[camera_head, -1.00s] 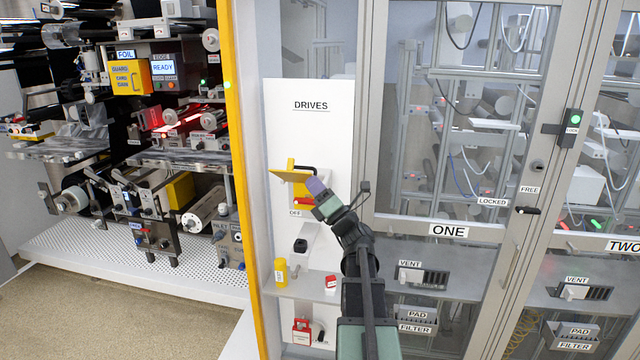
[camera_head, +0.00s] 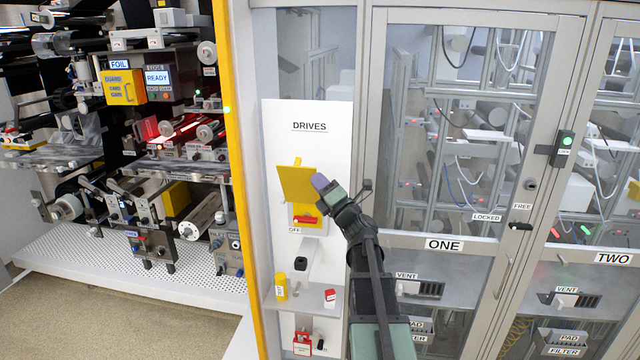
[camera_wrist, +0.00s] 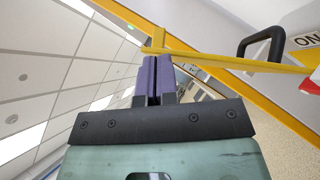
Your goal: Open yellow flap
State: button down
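The yellow flap (camera_head: 297,183) on the white DRIVES panel stands out from its yellow switch housing (camera_head: 316,214), swung up with its broad face toward the head camera. A red part (camera_head: 304,220) shows below it, above the OFF label. My gripper (camera_head: 319,182) has purple fingers at the flap's right edge. In the wrist view the finger pair (camera_wrist: 157,60) is together, with only a thin dark gap. The flap (camera_wrist: 225,61) shows there edge-on, across the fingertips; nothing clearly sits between them. A black handle (camera_wrist: 264,38) lies to the right, by the ON label.
A yellow bottle (camera_head: 281,287) and a small red-and-white item (camera_head: 330,298) stand on the shelf below. A yellow post (camera_head: 229,180) rises left of the panel. Glazed cabinet door ONE (camera_head: 460,244) is close on the right.

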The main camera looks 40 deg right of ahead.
dwell(0.4)
jog(key=s+a+f+b, duration=0.2)
jog(key=s+f+b, duration=0.2)
jog(key=s, duration=0.8)
jog(key=shift+f+b, duration=0.35)
jog(key=shift+b, duration=0.05)
jog(key=shift+a, duration=0.1)
